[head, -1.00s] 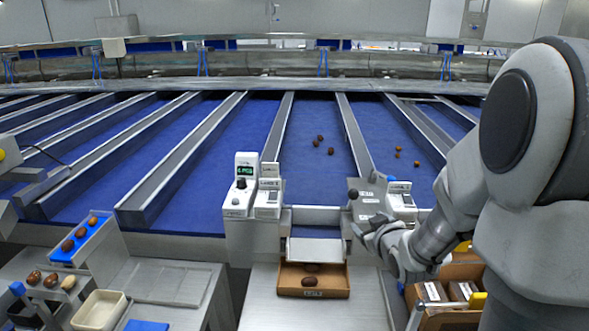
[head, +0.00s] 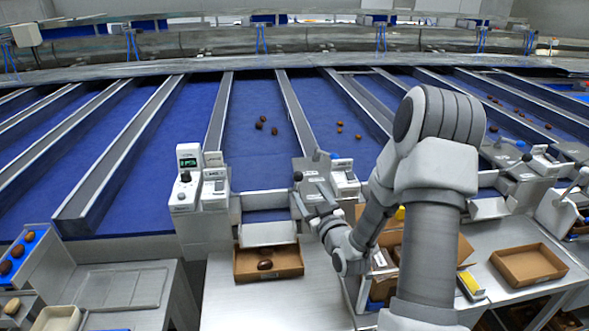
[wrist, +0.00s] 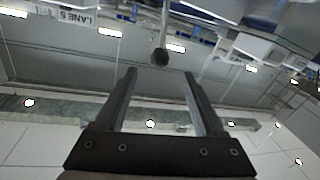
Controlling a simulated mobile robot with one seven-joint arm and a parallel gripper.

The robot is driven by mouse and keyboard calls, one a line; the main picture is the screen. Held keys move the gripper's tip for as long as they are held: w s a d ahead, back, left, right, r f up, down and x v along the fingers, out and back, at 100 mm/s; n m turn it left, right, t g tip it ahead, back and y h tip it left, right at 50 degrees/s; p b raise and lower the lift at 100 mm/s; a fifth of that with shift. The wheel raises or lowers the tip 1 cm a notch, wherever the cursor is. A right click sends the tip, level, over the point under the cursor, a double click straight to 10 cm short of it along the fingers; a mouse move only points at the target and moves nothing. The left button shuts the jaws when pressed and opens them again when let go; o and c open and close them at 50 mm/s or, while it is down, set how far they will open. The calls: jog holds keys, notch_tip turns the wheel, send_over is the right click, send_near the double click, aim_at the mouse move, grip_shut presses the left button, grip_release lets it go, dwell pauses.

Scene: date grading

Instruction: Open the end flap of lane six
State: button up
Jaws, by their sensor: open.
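A lever with a black ball knob (head: 298,176) stands at a grey panel (head: 312,170) by the end of a blue lane. In the wrist view the knob (wrist: 160,57) is just beyond and between my fingertips, with its rod running up out of the picture. My gripper (head: 308,200) is open and empty, just below the knob; no contact shows. The wrist view, tilted, shows my open fingers (wrist: 159,75) and a "LANE 6" label (wrist: 75,17). A grey plate (head: 268,233), apparently an end flap, slopes at the lane end. Whether it is lane six's is unclear.
Below the plate is a cardboard tray (head: 240,276) with dates in it. Several dates (head: 264,124) lie on the blue lane. A control unit (head: 188,180) stands left of the plate. Another cardboard tray (head: 528,264) is on the right table. A box lies behind my arm.

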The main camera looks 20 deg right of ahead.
jog(key=w+p, duration=0.2)
jog(key=w, duration=1)
jog(key=shift+w, duration=0.1)
jog(key=shift+c, duration=0.2)
grip_shut()
dwell(0.9)
